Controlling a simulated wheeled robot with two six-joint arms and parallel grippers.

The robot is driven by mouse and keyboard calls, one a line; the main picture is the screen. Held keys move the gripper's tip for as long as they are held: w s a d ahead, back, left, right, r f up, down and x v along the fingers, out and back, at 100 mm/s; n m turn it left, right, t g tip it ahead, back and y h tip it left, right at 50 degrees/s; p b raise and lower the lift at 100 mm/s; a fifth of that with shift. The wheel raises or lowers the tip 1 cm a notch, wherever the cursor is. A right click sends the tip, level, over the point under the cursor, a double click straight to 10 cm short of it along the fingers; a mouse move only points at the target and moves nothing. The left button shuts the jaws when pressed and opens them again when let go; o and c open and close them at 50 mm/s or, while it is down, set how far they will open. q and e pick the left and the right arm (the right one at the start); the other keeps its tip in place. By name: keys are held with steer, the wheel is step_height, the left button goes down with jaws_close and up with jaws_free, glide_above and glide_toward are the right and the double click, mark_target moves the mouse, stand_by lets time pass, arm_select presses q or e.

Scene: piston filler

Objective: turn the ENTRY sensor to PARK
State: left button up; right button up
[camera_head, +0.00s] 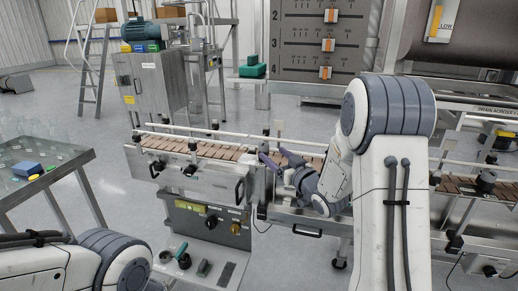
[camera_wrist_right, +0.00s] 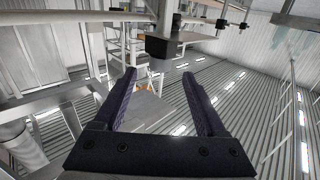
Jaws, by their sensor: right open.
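My right gripper (camera_head: 273,153) is at the conveyor's near rail, with its two purple fingers spread. In the right wrist view the gripper (camera_wrist_right: 159,75) is open, with nothing between its fingers. A black block (camera_wrist_right: 162,47) on a metal bracket shows just beyond and between the fingertips, apparently apart from them. I cannot tell whether it is the ENTRY sensor; no ENTRY or PARK label is readable. In the head view my right arm and gripper hide part of the conveyor (camera_head: 205,148). Only my left arm shows at the lower left; its gripper is out of view.
A control panel (camera_head: 212,222) with knobs sits below the conveyor. Guide rails and black clamps (camera_head: 190,170) line the belt. A glass-topped table (camera_head: 75,160) with a blue item (camera_head: 26,168) stands left. A grey scale board (camera_head: 300,45) with orange sliders stands behind. Floor between table and conveyor is clear.

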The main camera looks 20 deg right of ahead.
steer(key=w+a+p, duration=0.1)
steer(key=w+a, duration=0.1)
steer(key=w, duration=0.8)
jaws_close()
